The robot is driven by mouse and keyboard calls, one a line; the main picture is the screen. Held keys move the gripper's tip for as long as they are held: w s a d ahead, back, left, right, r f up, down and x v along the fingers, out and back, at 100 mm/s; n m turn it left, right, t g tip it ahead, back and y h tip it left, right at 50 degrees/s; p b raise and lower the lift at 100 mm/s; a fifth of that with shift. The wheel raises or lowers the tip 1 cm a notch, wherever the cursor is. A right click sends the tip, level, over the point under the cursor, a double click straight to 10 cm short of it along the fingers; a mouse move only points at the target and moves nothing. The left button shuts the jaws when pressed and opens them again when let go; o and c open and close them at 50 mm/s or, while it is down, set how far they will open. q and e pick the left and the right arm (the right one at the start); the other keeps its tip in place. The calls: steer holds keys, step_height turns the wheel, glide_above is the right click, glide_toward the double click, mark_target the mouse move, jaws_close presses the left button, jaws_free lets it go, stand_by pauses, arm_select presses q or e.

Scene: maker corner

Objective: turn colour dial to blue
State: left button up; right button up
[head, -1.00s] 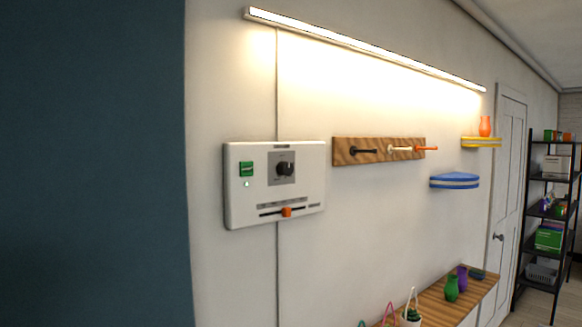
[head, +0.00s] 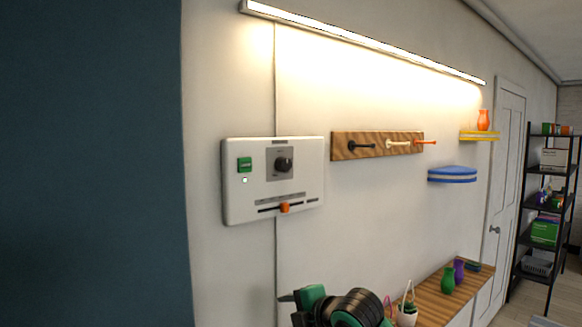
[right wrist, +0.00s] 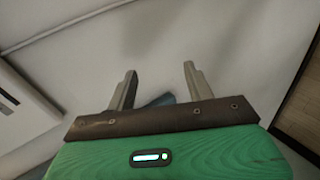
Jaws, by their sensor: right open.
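A white control panel (head: 236,205) is mounted on the wall left of centre in the head view. It has a black round dial (head: 283,164) on a grey plate, a green switch (head: 245,164) to its left, and an orange slider knob (head: 285,207) below. My right gripper (head: 285,297) shows at the bottom of the head view, below the panel and apart from it. In the right wrist view its two fingers (right wrist: 160,80) are spread with nothing between them. The panel's edge (right wrist: 22,100) shows at the left there. My left gripper is not in view.
A wooden peg rail (head: 345,154) and blue (head: 453,175) and yellow (head: 480,135) shelves are on the wall to the right. A wooden bench (head: 436,301) with vases and a pot stands below. A lit light bar (head: 360,44) runs above. A dark blue surface (head: 90,160) fills the left.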

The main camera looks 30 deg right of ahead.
steer(key=d+r+n+t, duration=0.1)
steer(key=d+r+n, duration=0.15)
steer(key=r, duration=0.65)
steer(key=d+r+n+t, duration=0.2)
steer(key=d+r, duration=0.1)
steer(key=r, duration=0.5)
steer(key=n+t+y, duration=0.1)
steer(key=n+t, duration=0.1)
steer(key=n, duration=0.2)
glide_toward(287, 166)
steer(key=w+p, duration=0.5)
steer(key=w+a+p, duration=0.1)
steer(key=w+p, duration=0.1)
steer(key=shift+w+a, duration=0.1)
steer(key=shift+w, duration=0.2)
steer(key=shift+w+f+p, duration=0.1)
steer(key=shift+w+p, duration=0.3)
steer(key=shift+w, duration=0.05)
steer(key=shift+a, duration=0.1)
steer(key=c, duration=1)
